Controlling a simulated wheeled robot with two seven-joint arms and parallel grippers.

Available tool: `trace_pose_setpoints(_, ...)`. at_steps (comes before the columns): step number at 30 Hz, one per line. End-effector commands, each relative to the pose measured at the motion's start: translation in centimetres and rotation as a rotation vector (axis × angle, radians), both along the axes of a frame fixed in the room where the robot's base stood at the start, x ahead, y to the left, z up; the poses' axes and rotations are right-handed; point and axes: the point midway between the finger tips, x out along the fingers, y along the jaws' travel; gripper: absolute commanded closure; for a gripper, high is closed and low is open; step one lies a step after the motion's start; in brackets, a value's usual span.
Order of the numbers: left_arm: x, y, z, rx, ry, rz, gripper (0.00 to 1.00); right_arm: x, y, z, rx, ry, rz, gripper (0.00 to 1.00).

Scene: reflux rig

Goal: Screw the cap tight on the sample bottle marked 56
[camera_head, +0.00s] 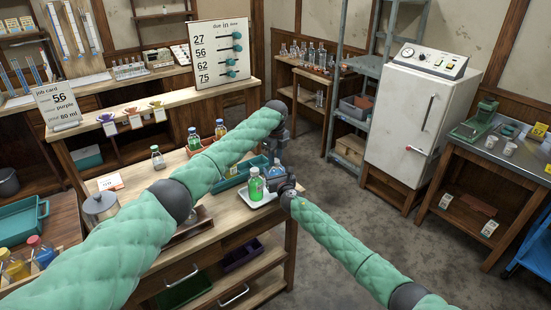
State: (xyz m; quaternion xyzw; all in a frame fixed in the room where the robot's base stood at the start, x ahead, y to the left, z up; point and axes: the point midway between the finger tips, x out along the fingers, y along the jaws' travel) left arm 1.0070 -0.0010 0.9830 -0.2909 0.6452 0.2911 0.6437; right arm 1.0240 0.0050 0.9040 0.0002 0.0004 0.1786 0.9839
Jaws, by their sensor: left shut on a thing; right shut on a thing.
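My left gripper (277,160) points down beside the workbench's right end, shut on a small pale-blue thing that looks like the cap (276,171) of a bottle. My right gripper (277,184) is just below it, shut, and covers most of what it holds, which seems to be that sample bottle. I cannot read a 56 on it, nor tell how far down the cap sits. Close to the left, a bottle of green liquid (255,188) with a teal top stands upright on a white tray (262,203).
Other bottles stand on the workbench (228,217): a green one (194,139), a yellow one (221,129) and a clear one (158,157). A teal tray (230,179) lies behind the grippers. Open floor lies to the right.

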Motion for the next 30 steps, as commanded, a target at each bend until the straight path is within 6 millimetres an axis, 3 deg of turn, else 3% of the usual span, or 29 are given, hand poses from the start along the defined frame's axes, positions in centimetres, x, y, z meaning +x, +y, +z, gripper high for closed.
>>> trace_pose_setpoints(21,0.23,0.38,0.12,0.002,-0.005,-1.039,0.91,-0.12,0.05,-0.11,-0.001,0.001,0.001,1.00)
trace_pose_setpoints(30,0.23,0.38,0.11,0.003,-0.004,-1.237,0.91,-0.13,0.08,-0.13,0.000,0.001,0.002,1.00)
